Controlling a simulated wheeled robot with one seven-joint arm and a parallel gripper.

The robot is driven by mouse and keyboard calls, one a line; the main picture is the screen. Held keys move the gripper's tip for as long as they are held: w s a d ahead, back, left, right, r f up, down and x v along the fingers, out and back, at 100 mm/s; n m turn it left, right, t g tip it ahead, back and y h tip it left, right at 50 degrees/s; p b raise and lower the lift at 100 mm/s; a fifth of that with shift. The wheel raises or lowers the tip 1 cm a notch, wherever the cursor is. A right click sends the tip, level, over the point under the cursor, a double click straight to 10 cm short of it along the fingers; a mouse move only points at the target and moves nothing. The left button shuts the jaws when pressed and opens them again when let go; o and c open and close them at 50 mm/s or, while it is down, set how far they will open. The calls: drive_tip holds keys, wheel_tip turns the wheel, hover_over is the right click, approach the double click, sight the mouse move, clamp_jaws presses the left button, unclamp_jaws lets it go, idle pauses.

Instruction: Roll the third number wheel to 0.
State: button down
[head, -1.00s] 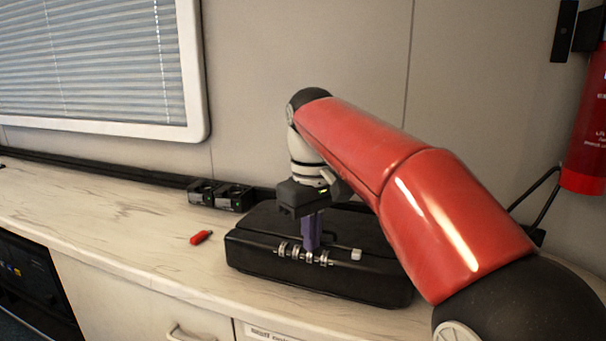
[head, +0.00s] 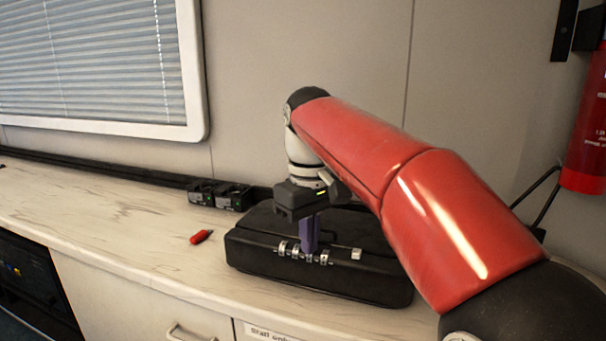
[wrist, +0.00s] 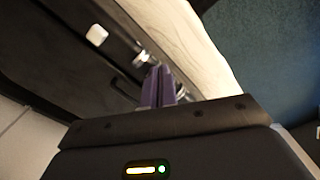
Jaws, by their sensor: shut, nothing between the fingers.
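A black case (head: 350,283) lies on the counter, with a row of silver number wheels (head: 296,254) along its front top edge. My gripper (head: 307,250) points down at the row, its purple fingers shut and empty, with the tips at or just behind the wheels towards the right of the row. I cannot tell whether they touch a wheel. In the wrist view the fingers (wrist: 157,75) are together and a silver wheel (wrist: 143,57) shows just past their tips. The digits are too small to read, and the fingers hide part of the row.
A silver-white button or latch (head: 356,254) sits right of the wheels; it also shows in the wrist view (wrist: 97,35). A red object (head: 201,237) lies on the counter (head: 110,220) left of the case. Black sockets (head: 219,194) stand behind. The left counter is mostly clear.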

drive_tip(key=shift+r, duration=0.1)
drive_tip(key=shift+r+p, duration=0.4)
drive_tip(key=shift+p, duration=0.3)
wheel_tip(320, 180, up, 3)
drive_tip(key=p, duration=0.2)
drive_tip(key=shift+f+p, duration=0.1)
drive_tip(key=shift+p, duration=0.25)
drive_tip(key=shift+r, duration=1.05)
